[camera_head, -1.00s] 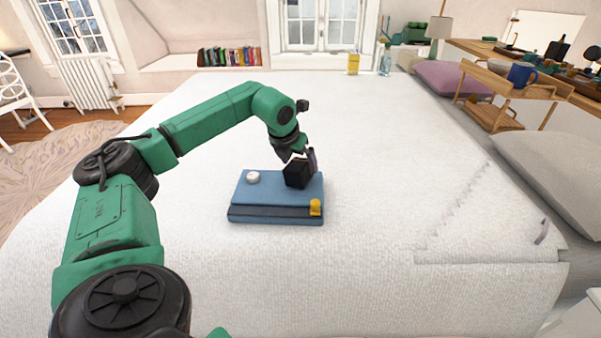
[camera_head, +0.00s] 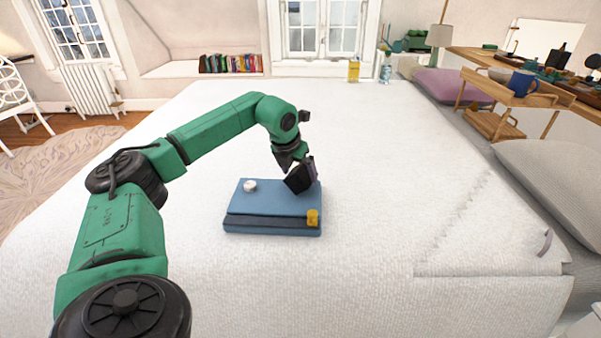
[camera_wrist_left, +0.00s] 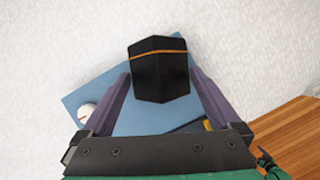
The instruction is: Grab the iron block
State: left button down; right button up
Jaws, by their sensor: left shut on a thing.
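The black iron block (camera_head: 298,179), a dark box with a thin orange band in the left wrist view (camera_wrist_left: 160,78), is over the right back part of a blue book-like slab (camera_head: 270,200). My left gripper (camera_head: 304,170) comes down from above with its purple fingers on either side of the block, shut on it. The block looks tilted in the head view. I cannot tell if its lower edge still touches the slab. The slab also shows beneath it in the left wrist view (camera_wrist_left: 100,97). My right gripper is not in view.
A small white round thing (camera_head: 250,186) and a small yellow thing (camera_head: 313,216) lie on the slab, near the block. The white bed (camera_head: 400,180) around it is mostly clear. A wooden tray stand with a blue mug (camera_head: 522,84) is at the right back.

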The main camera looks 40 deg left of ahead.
aim_at(301, 165)
pick_arm(q)
notch_tip(301, 165, up, 18)
jog(key=p, duration=0.3)
jog(key=shift+f, duration=0.25)
jog(key=c, duration=1.4)
grip_release()
jog(key=shift+w+a+f, duration=0.1)
jog(key=o, duration=1)
jog(key=shift+w+a+f, duration=0.1)
jog(key=shift+w+a, duration=0.05)
jog(key=shift+o, duration=0.4)
jog(key=shift+w, duration=0.15)
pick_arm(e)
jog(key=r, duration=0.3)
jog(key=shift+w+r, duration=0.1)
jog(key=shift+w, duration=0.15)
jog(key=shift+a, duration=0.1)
